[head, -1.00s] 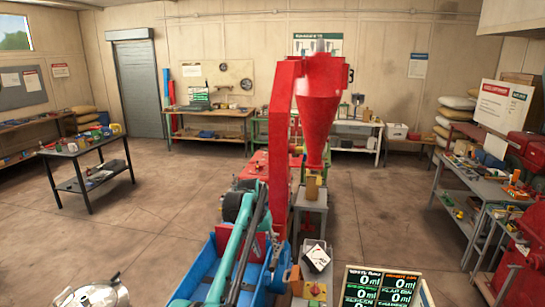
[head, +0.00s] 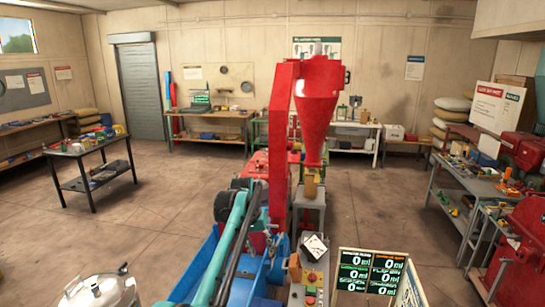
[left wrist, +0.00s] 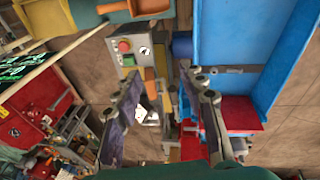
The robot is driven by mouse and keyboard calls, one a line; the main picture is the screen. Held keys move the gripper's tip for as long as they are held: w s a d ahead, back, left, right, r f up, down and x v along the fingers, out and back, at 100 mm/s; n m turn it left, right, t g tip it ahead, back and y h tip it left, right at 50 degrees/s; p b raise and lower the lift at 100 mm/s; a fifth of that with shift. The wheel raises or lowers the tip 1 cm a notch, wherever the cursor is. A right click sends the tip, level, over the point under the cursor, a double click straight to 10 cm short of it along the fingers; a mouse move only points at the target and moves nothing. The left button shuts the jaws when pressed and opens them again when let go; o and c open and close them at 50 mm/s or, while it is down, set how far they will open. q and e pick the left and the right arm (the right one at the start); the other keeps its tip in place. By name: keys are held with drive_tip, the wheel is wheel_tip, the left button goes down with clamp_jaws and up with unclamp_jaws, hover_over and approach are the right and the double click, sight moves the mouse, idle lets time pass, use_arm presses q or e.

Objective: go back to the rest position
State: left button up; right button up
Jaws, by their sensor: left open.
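My left arm reaches up from the bottom of the head view, in front of the red hammer mill (head: 283,140). In the left wrist view my left gripper (left wrist: 160,72) is open, its two dark fingers well apart with nothing held between them. The blue trough (head: 208,252) lies beside and below the arm; it also shows at the right of the left wrist view (left wrist: 235,45). The grey control box (left wrist: 138,47) with its red and green buttons is beyond the fingers. My right gripper is in neither view.
A display board (head: 371,271) stands at the lower right and a metal pot (head: 100,291) at the lower left. A dark table (head: 92,158) with small items is at the left, a grey workbench (head: 462,190) at the right. The floor between table and mill is clear.

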use_arm(q)
drive_tip(key=s+a+r+t+b, duration=0.15)
drive_tip(key=s+a, duration=0.25)
drive_tip(key=s, duration=0.4)
drive_tip(key=s+a+r+t+b, duration=0.1)
drive_tip(key=s+a+r+b, duration=0.25)
drive_tip(key=s, duration=0.55)
drive_tip(key=s+a+f+t+y+b, duration=0.1)
drive_tip(key=s+a+f, duration=0.2)
drive_tip(key=s+f, duration=0.5)
drive_tip(key=s+a+f+n+t+y+b, duration=0.1)
drive_tip(key=s+a+f+t+b, duration=0.1)
drive_tip(key=s+f, duration=0.7)
drive_tip(key=s+a, duration=0.1)
drive_tip(key=s, duration=0.5)
drive_tip(key=shift+a, duration=0.2)
